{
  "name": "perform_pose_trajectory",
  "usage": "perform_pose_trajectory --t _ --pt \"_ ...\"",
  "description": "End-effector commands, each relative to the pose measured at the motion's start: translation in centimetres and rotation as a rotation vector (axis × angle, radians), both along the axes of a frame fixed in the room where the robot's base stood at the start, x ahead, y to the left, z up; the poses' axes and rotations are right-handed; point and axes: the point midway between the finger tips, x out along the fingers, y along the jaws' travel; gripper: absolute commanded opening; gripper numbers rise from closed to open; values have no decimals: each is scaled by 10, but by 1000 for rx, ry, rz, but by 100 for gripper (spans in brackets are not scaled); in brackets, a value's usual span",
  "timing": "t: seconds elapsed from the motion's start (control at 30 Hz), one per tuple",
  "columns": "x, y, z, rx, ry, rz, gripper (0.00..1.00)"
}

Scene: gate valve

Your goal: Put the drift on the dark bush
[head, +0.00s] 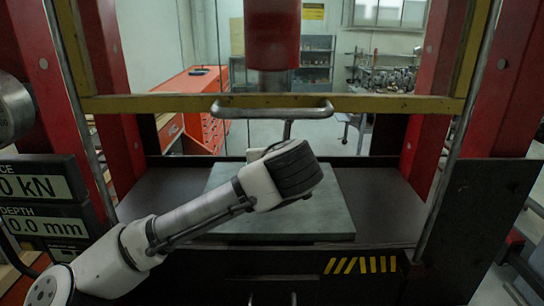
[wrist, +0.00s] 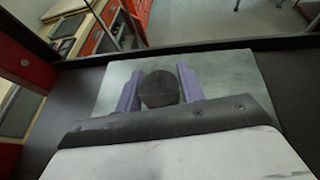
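In the wrist view, a dark, round-topped cylinder (wrist: 159,88) sits between the two purple fingers of my gripper (wrist: 160,92). The fingers lie close against both its sides, so my gripper looks shut on it. Only its top and a little of its side show, and I cannot tell from this whether it is the drift or the dark bush. No second such piece shows in either view. In the head view, my black wrist (head: 291,170) is over the grey plate (head: 325,222) and hides the fingers and what they hold.
The red press ram (head: 272,35) hangs above and behind my wrist. A yellow crossbar (head: 390,104) with a metal handle (head: 272,111) spans the front. Red posts (head: 488,75) stand at both sides. The readout (head: 43,200) shows 0.0 mm. The plate's right part is bare.

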Motion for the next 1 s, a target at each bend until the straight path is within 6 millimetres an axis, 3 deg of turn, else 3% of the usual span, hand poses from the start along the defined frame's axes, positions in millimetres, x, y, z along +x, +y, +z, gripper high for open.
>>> perform_pose_trajectory --t 0.13,0.47,0.8,1.0 --pt "0 0 0 0 0 0 57" --pt "0 0 6 0 0 0 57" --pt "-49 -8 22 2 -5 -2 57" --pt "-67 -11 31 0 -3 -1 57"
